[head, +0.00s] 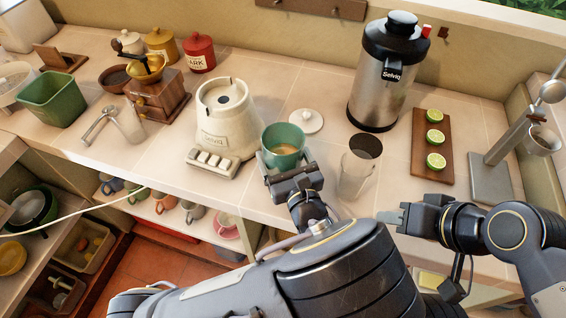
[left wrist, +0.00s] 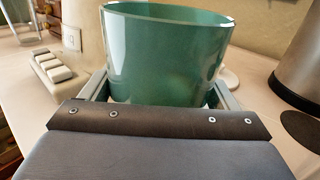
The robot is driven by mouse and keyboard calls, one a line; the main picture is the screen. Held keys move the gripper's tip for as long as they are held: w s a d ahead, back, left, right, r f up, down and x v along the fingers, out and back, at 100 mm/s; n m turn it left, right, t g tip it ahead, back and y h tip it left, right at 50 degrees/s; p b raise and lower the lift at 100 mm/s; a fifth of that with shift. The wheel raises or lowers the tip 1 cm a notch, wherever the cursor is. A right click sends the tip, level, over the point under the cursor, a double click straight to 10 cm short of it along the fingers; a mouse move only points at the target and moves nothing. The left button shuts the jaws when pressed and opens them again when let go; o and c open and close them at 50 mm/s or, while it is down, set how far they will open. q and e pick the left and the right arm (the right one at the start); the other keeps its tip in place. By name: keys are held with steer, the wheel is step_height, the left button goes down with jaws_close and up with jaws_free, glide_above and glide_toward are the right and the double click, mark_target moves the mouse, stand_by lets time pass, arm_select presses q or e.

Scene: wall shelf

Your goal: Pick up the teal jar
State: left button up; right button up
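The teal jar (head: 284,143) stands upright without a lid near the front of the counter; something light brown shows inside. My left gripper (head: 286,172) is at its near side, with the fingers reaching along both sides of it. In the left wrist view the jar (left wrist: 165,55) fills the space between the two fingers, close to both. I cannot tell whether the fingers press on it. Its base is hidden by the gripper.
A cream scale-like appliance (head: 225,120) stands close left of the jar, and a clear glass (head: 357,170) close right. A white lid (head: 306,121) lies behind it. A steel dispenser (head: 388,80) and a board with limes (head: 432,150) are further right.

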arm_select(q)
steer(key=c, duration=0.9)
steer(key=shift+c, duration=0.2)
steer(key=shift+r, duration=0.15)
steer(key=shift+r, duration=1.15)
steer(key=s+a+r+p, duration=0.1)
steer(key=s+a+r, duration=0.4)
steer(key=s+r, duration=0.5)
steer(key=shift+s+r, duration=0.15)
steer(key=shift+s, duration=1.3)
steer(key=shift+a, duration=0.1)
